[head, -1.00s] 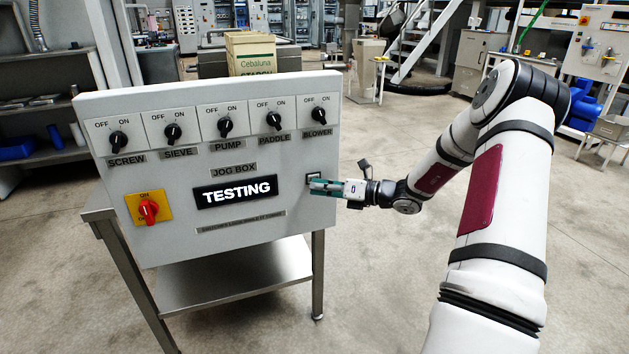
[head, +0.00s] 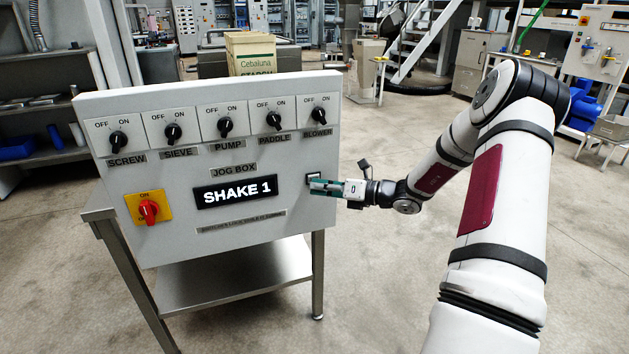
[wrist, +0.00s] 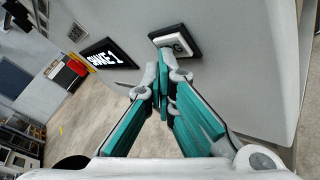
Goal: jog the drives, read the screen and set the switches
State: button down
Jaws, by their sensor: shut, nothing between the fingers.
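The jog box (head: 275,205) is a white panel on a steel stand. Its screen (head: 235,191) reads SHAKE 1; it also shows in the wrist view (wrist: 101,54). Along the top are black switches labelled SCREW (head: 118,139), SIEVE (head: 173,132), PUMP (head: 225,125), PADDLE (head: 273,120) and BLOWER (head: 319,114); their exact settings are too small to tell. A red rotary switch (head: 149,210) sits on a yellow plate. My gripper (head: 315,187) is shut and empty, its tips just at the push button (wrist: 174,43) right of the screen; I cannot tell whether they touch.
The steel stand's lower shelf (head: 235,276) is bare. A Cebaluna starch box (head: 250,54) stands behind the panel. A dark shelf unit (head: 45,105) is at the left. The floor right of the panel is open.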

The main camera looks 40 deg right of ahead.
dwell(0.7)
jog(key=shift+s+a+p, duration=0.25)
jog(key=shift+s+p, duration=0.35)
jog(key=shift+s, duration=0.25)
jog(key=shift+s, duration=0.1)
jog(key=shift+s+a+p, duration=0.25)
jog(key=shift+s+p, duration=0.15)
jog(key=shift+s, duration=0.35)
jog(key=shift+s+a+p, duration=0.2)
jog(key=shift+s+p, duration=0.2)
jog(key=shift+s, duration=0.4)
jog(key=shift+s+a+p, duration=0.25)
jog(key=shift+s+p, duration=0.15)
jog(key=shift+s, duration=0.35)
